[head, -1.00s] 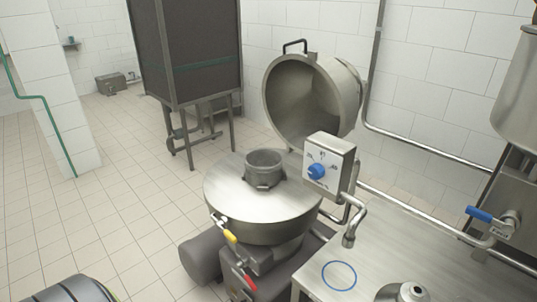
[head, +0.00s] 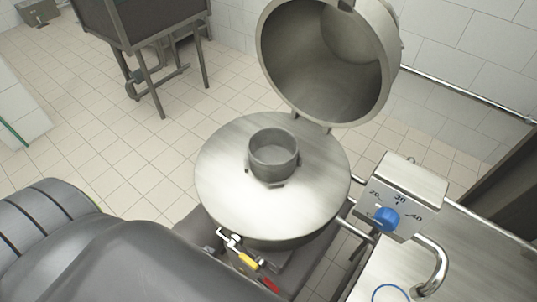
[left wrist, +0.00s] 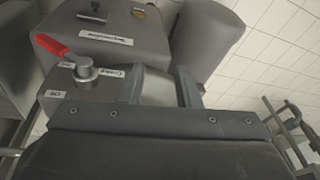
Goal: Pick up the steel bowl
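I cannot pick out a loose steel bowl with certainty. In the head view a machine carries a round steel pan (head: 225,185) with a small grey cup-shaped collar (head: 273,155) in its middle. A large hollow steel dome (head: 320,60) stands tipped open behind it. My left gripper (left wrist: 160,85) shows in the left wrist view with its two fingers apart. A pale metal surface shows between them, and I see no grip on it. My left arm fills the lower left of the head view; its fingertips are not seen there. My right gripper is not in view.
A control box with a blue knob (head: 386,219) and a bent spout (head: 432,268) stands right of the pan, above a steel counter (head: 480,245). A valve with a red handle (left wrist: 52,46) is near the left gripper. Tiled floor (head: 130,165) is open at left.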

